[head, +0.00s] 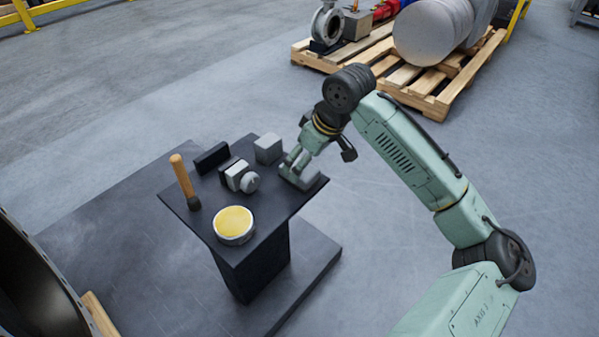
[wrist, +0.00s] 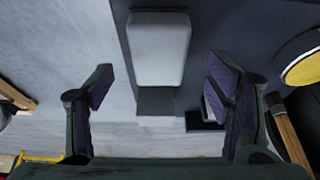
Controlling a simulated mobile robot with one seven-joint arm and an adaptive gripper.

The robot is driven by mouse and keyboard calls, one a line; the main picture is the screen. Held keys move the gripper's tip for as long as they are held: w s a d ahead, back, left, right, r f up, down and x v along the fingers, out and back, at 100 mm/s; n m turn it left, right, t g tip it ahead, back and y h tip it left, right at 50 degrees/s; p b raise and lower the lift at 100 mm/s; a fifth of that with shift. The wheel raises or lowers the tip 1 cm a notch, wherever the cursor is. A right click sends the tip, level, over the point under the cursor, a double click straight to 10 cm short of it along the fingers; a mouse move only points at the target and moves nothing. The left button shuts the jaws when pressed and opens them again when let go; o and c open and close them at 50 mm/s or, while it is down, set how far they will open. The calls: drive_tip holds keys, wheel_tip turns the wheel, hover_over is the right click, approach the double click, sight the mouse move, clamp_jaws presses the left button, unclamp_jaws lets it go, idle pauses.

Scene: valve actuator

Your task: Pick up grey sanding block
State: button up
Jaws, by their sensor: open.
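The grey sanding block (wrist: 160,48) is a pale, elongated block with rounded corners, lying near the table edge in the wrist view. It also shows in the head view (head: 303,181), partly hidden by my gripper (head: 291,163). My gripper's two dark fingers show in the wrist view (wrist: 162,88), wide apart and empty. The block lies between their lines, toward the top of that view, with clear gaps on both sides. I cannot tell the exact height of the fingertips above the table.
The small dark table (head: 208,217) also holds a grey cube (head: 268,149), a black block (head: 211,158), a grey-and-white part (head: 238,176), a wooden-handled tool (head: 182,176) and a yellow-topped tin (head: 234,224). A loaded pallet (head: 425,103) stands on the floor behind.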

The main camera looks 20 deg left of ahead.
drive_tip(key=shift+x, duration=1.9)
drive_tip(key=shift+d, duration=0.15)
drive_tip(key=shift+c, duration=0.5)
drive_tip(key=c, duration=1.2)
